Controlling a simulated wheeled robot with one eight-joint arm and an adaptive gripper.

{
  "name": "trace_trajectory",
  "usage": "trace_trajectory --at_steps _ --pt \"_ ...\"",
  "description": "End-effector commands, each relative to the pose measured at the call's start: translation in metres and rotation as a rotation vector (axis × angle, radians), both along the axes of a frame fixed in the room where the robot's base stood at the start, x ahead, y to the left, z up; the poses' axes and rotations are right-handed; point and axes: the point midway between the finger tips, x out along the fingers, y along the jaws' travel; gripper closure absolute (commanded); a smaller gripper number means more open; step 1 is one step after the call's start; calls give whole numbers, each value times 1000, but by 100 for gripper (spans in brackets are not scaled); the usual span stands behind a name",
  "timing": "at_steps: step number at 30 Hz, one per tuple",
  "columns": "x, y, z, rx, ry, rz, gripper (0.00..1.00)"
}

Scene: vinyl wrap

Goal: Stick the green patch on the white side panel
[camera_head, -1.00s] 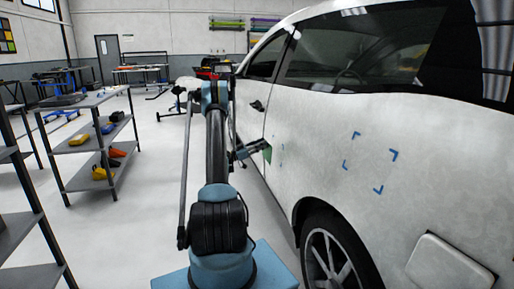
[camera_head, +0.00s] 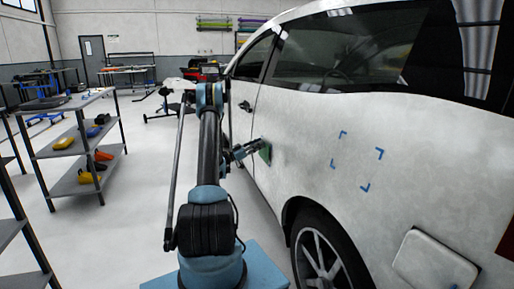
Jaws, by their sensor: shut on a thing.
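The white side panel (camera_head: 315,130) of the car fills the right half of the head view. Blue corner marks (camera_head: 361,160) frame a bare square on it, above and behind the rear wheel arch. The green patch (camera_head: 265,152) is small in the view, close to the panel near the door's rear edge, left of the marks. My gripper (camera_head: 257,150) is shut on the patch. I cannot tell whether the patch touches the panel. Part of the patch is hidden by the gripper.
The rear wheel (camera_head: 325,262) and fuel flap (camera_head: 433,265) lie below the marks. A grey shelf (camera_head: 75,150) with tools stands at the left. The floor (camera_head: 135,215) between the shelf and my arm is clear.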

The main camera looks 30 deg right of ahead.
Motion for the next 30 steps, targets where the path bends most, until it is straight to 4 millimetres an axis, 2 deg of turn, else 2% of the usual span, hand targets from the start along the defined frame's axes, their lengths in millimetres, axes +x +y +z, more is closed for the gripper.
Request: trace_trajectory --at_steps 30 --pt "-2 -7 -1 0 0 0 84"
